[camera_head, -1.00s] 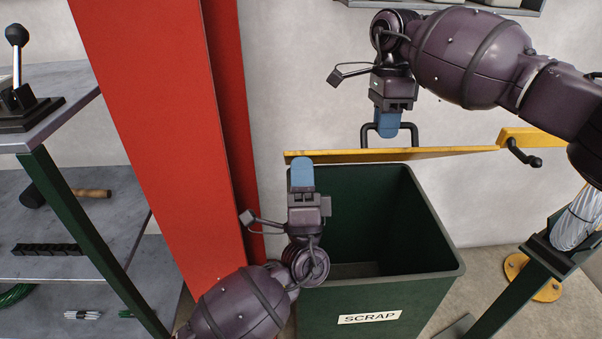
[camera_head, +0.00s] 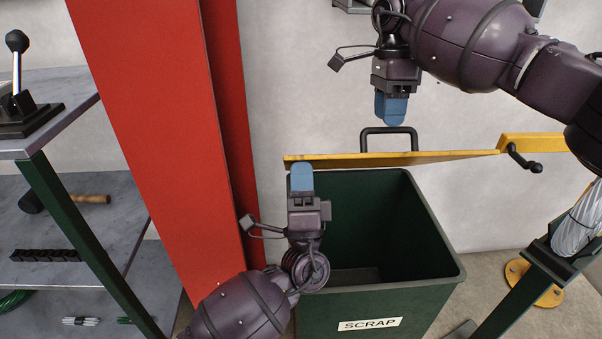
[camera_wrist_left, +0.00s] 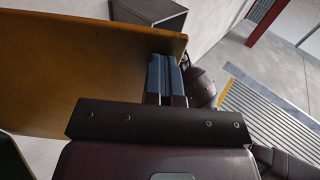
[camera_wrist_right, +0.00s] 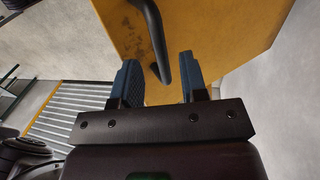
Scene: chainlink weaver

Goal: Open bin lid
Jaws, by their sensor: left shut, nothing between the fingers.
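The green scrap bin (camera_head: 372,297) stands open, its dark inside showing. Its yellow lid (camera_head: 420,159) stands raised along the bin's back edge, seen nearly edge-on in the head view. The lid's black handle (camera_head: 388,131) sticks up behind it. My left gripper (camera_head: 302,177) is shut and empty at the lid's left end, over the bin's back left corner. In the left wrist view its fingers (camera_wrist_left: 166,78) are close by the lid's edge; contact cannot be told. My right gripper (camera_head: 391,110) is above the handle. The right wrist view shows its fingers (camera_wrist_right: 158,68) apart, with the handle (camera_wrist_right: 157,40) beyond them.
A red post (camera_head: 165,130) stands close left of the bin. A shelf unit (camera_head: 75,220) with a lever and a mallet (camera_head: 60,199) is at the far left. A dark green stand with a yellow foot (camera_head: 535,279) is at right. A pale wall is behind.

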